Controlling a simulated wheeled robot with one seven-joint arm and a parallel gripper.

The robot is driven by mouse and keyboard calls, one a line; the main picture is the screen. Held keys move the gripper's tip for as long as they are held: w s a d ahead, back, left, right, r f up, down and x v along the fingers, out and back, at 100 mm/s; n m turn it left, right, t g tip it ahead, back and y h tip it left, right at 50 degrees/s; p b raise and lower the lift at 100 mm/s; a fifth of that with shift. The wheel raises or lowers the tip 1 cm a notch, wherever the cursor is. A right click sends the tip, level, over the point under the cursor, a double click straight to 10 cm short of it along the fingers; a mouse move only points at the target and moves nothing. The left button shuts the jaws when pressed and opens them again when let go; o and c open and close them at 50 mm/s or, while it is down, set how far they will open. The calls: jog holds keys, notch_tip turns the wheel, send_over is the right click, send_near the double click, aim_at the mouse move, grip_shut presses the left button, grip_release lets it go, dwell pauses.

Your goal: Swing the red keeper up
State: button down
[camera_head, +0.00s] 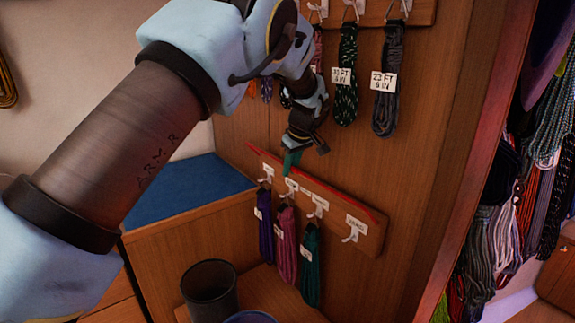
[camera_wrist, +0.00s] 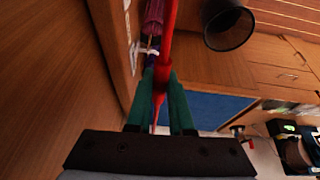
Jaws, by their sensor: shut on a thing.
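The red keeper (camera_head: 335,192) is a long thin bar running along the top edge of the lower wooden hook rail (camera_head: 370,238), sloping with it in the head view. My gripper (camera_head: 291,163) is at the keeper's left part, above the hooks. In the wrist view the red keeper (camera_wrist: 167,38) passes between the green fingers of my gripper (camera_wrist: 161,88), which are shut on it. The fingers and wrist hide a short part of the keeper in the head view.
Purple (camera_head: 265,225), pink (camera_head: 286,245) and teal (camera_head: 310,265) cords hang from the lower hooks; the right hook (camera_head: 353,232) is empty. Tagged coils (camera_head: 386,85) hang above. A dark bin (camera_head: 210,288) stands below left, near a blue-topped cabinet (camera_head: 180,190).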

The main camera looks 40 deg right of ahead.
jog(key=shift+f, duration=0.1)
jog(key=c, duration=0.8)
grip_release()
jog(key=b+v, duration=0.4)
jog(key=v, duration=0.6)
jog(key=shift+r, duration=0.4)
